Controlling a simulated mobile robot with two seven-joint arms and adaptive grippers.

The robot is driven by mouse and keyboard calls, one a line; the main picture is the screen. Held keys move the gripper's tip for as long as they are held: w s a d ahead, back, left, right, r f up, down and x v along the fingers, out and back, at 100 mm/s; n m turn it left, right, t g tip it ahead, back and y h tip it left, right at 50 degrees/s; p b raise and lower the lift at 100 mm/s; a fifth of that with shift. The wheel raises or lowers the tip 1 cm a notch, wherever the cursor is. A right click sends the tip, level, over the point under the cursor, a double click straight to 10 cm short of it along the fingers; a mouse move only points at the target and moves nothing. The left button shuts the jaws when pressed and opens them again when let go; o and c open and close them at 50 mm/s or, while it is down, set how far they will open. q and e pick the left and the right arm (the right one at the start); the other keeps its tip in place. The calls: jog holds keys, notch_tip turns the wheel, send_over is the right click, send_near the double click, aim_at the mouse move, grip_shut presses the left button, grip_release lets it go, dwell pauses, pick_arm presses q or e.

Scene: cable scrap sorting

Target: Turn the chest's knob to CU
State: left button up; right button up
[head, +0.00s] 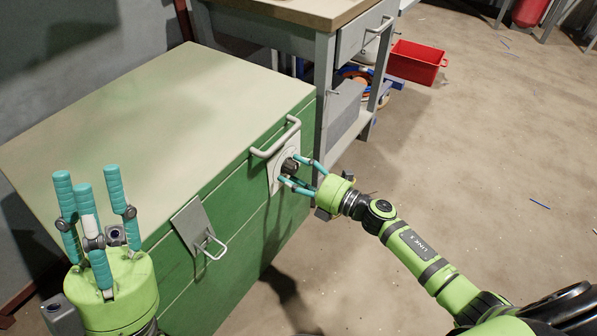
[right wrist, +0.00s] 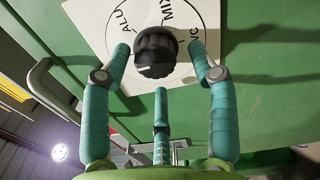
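The green chest (head: 237,190) has a pale top and a white dial plate (head: 273,178) on its front. A black ribbed knob (head: 290,165) sits on the plate; it also shows in the right wrist view (right wrist: 155,50). There the dial (right wrist: 97,22) reads ALU at upper left and MIX at the top; a label at right is partly hidden. CU is not readable. My right gripper (right wrist: 159,64) has its three teal fingers spread around the knob, with gaps visible at both sides. My left gripper (head: 87,180) is open and empty, fingers up, in front of the chest.
A bar handle (head: 275,138) is above the dial, and a grey latch (head: 192,225) with a wire loop is to its left. A workbench (head: 325,60) stands behind the chest. A red crate (head: 416,64) is on the floor. Floor at right is mostly clear.

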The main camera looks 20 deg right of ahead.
jog(key=shift+d, duration=0.15)
jog(key=shift+s+d, duration=0.1)
jog(key=shift+d, duration=0.05)
jog(key=v, duration=1.1)
jog(key=shift+s, duration=0.35)
jog(key=shift+d, duration=0.1)
